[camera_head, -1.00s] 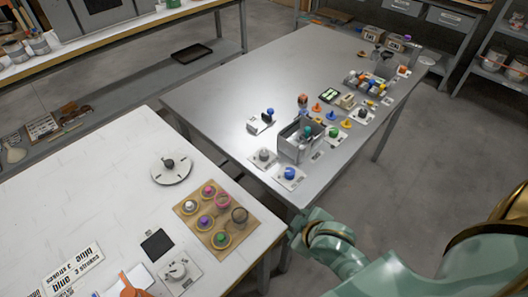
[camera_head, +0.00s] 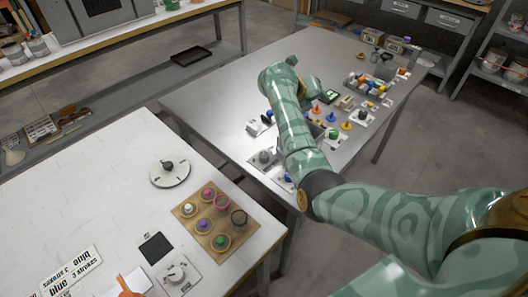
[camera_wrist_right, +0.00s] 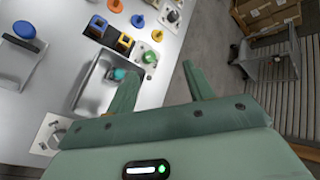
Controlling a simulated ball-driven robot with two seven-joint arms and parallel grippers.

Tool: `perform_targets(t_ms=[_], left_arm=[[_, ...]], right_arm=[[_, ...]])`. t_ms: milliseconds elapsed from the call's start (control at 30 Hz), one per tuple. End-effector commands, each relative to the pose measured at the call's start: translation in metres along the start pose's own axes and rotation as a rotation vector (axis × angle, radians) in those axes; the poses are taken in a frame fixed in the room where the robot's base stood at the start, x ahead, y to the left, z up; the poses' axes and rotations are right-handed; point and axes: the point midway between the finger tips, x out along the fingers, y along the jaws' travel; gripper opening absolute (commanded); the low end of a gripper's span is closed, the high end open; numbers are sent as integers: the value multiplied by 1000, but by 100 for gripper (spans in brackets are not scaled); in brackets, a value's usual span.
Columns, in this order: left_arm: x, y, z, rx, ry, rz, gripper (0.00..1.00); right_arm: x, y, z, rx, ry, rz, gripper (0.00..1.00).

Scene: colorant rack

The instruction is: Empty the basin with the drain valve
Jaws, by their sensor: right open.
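The grey open-topped basin (camera_wrist_right: 85,97) shows in the right wrist view, with a teal knob (camera_wrist_right: 118,74) inside it. In the head view my right arm hides most of the basin. My right gripper (camera_wrist_right: 160,64) is open and empty, with one finger overlapping the basin's edge in the wrist view and the other over the floor beyond the table edge. A green knob on a white plate (camera_wrist_right: 149,58) appears between the fingertips. A plate with a grey knob (camera_wrist_right: 47,134) lies left of the basin. I cannot tell which knob is the drain valve. My left gripper is not in view.
Blue and yellow square blocks (camera_wrist_right: 97,27) and several coloured cones stand near the basin. A blue-topped fixture (camera_wrist_right: 24,31) stands on the grey table. The left side of the grey table (camera_head: 215,100) is clear. A cart (camera_wrist_right: 265,60) stands beyond the edge.

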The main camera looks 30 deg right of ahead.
Motion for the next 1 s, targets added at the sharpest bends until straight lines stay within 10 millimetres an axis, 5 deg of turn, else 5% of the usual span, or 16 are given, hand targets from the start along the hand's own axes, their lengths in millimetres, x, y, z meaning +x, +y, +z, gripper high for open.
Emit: perform_targets(t_ms=[133, 233, 367, 1000], left_arm=[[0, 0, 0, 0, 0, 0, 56], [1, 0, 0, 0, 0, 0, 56], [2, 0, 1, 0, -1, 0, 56], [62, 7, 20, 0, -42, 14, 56]], right_arm=[[-53, 69, -9, 141, 325, 413, 52], [-90, 93, -10, 173, 463, 586, 52], [-110, 107, -13, 184, 541, 679, 52], [-21, 196, -71, 184, 548, 677, 52]])
